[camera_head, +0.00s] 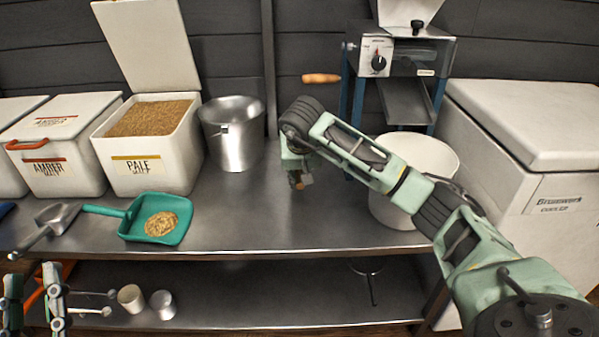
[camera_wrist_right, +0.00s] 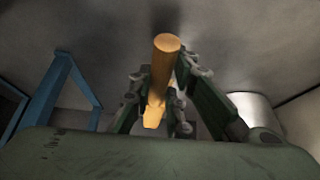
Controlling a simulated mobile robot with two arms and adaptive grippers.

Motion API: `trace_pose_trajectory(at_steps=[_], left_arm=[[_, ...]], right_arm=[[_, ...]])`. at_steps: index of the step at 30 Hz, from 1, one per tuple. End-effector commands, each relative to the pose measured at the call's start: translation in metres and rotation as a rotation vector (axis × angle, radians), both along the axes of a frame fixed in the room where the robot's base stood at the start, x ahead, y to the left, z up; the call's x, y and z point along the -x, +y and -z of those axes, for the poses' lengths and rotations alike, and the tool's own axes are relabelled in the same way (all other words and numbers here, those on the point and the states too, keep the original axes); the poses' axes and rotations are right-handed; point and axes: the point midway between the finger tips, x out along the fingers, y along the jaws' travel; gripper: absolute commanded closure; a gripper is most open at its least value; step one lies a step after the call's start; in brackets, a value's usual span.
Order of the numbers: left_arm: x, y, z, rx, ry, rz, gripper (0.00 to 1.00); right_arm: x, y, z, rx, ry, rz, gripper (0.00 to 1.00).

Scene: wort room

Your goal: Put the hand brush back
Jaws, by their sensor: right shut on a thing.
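The hand brush shows only in part, as a wooden handle (camera_wrist_right: 156,85) between the fingers of my right gripper (camera_wrist_right: 162,105) in the right wrist view. My right gripper is shut on it. The bristles cannot be made out. My left gripper (camera_head: 32,280) is at the lower left in front of the lower shelf, open and empty.
The steel bench (camera_head: 250,215) is clear in the middle. On it stand a metal pail (camera_head: 233,150), the pale malt bin (camera_head: 150,165), a green scoop (camera_head: 125,225) holding grain and a white bucket (camera_head: 437,150). The mill (camera_head: 400,60) and its wooden crank handle (camera_head: 321,78) are behind.

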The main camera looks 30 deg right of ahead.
Motion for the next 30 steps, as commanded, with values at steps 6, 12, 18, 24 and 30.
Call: trace_pose_trajectory(at_steps=[6,12,18,24,30], left_arm=[[0.0,0.0,0.0,0.0,0.001,0.0,0.6],[0.0,0.0,0.0,0.0,0.001,0.0,0.6],[0.0,0.0,0.0,0.001,0.001,0.001,0.6],[0.0,0.0,0.0,0.001,0.0,0.001,0.6],[0.0,0.0,0.0,0.0,0.001,0.0,0.6]], right_arm=[[0.0,0.0,-0.001,0.0,-0.002,0.0,0.73],[0.0,0.0,0.0,0.0,-0.001,0.0,0.62],[0.0,0.0,0.0,-0.001,0.001,0.0,0.62],[0.006,0.004,-0.017,0.0,-0.005,0.0,0.62],[0.024,0.014,-0.055,0.002,-0.006,-0.002,0.62]])
